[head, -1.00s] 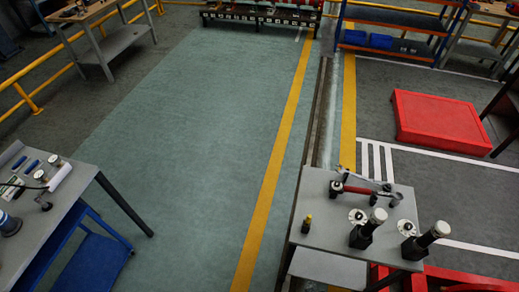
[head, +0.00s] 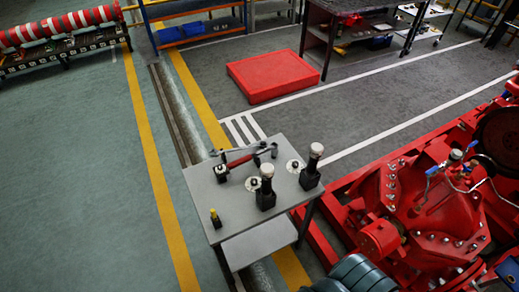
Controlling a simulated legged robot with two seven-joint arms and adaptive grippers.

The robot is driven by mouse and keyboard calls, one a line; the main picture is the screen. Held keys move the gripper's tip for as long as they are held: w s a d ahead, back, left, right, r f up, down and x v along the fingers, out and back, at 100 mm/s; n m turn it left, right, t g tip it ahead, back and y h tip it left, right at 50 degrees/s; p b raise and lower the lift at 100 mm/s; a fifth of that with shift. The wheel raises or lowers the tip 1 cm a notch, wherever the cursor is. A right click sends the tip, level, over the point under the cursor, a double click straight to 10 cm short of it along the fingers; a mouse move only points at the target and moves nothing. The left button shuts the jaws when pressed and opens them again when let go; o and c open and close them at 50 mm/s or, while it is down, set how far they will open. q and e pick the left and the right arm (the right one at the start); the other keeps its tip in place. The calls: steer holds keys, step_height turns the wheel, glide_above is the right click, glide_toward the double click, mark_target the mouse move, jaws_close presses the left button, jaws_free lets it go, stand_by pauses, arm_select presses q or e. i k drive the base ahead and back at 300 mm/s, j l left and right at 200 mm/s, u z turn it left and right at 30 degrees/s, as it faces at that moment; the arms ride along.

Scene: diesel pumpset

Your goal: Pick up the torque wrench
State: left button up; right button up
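A small grey table (head: 200,185) stands in the lower middle of the head view. A long tool with a red handle (head: 240,161), which looks like the torque wrench, lies across the back part of its top. A silver spanner (head: 229,151) lies just behind it, and the two partly overlap. A small black block (head: 221,174) is at the red tool's left end. Neither of my grippers is in view.
A small yellow-topped bottle (head: 215,218) stands at the front left. A red pumpset (head: 430,215) fills the right. Open floor (head: 80,190) lies to the left.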

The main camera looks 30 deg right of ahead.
mark_target(274, 147)
steer(key=z, duration=0.95)
steer(key=u, duration=0.25)
